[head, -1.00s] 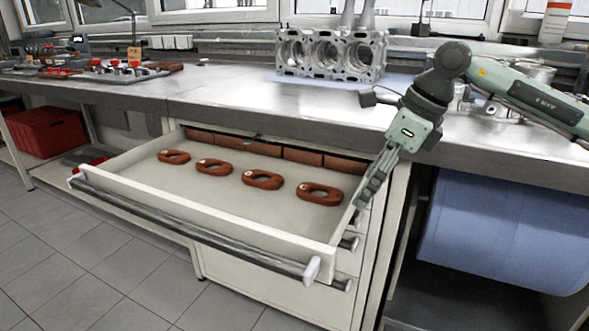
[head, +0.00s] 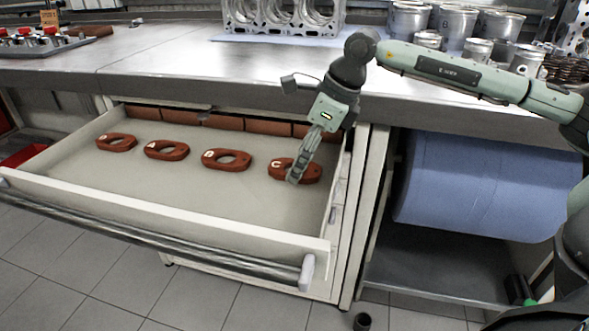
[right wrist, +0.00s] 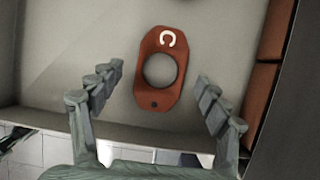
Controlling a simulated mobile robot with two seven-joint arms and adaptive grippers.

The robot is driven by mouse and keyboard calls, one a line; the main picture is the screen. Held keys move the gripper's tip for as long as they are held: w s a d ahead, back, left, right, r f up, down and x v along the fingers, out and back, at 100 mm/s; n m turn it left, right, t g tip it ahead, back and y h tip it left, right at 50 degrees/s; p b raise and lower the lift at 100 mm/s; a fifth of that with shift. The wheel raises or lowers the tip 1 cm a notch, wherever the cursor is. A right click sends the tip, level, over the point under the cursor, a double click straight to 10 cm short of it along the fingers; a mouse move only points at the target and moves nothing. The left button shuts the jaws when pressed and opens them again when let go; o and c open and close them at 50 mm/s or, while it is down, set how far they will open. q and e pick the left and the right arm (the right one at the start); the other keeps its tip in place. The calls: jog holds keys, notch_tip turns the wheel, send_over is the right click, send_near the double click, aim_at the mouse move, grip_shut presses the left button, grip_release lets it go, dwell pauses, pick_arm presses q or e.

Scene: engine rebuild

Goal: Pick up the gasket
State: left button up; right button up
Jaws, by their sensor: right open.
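Several red-brown oval gaskets lie flat in a row in the open drawer (head: 120,190). The rightmost gasket, marked C (head: 309,173), is partly hidden behind my right gripper (head: 296,178) in the head view. In the right wrist view, this gasket C (right wrist: 145,90) lies ahead between the open fingers of my right gripper (right wrist: 154,88), with a gap on both sides and nothing held. The other gaskets are marked D (head: 228,159), A (head: 167,150) and another letter too small to read (head: 117,142). My left gripper is not in view.
Red-brown blocks (head: 222,122) line the drawer's back. The metal workbench (head: 190,70) above carries an engine block (head: 285,17) and metal cylinders (head: 480,33). A blue roll (head: 480,190) hangs under the bench at right. The drawer's front floor is clear.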

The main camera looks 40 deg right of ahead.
jog(key=shift+w+a+f, duration=0.1)
jog(key=shift+f, duration=0.15)
jog(key=c, duration=1.2)
jog(key=shift+r, duration=0.1)
jog(key=shift+c, duration=0.2)
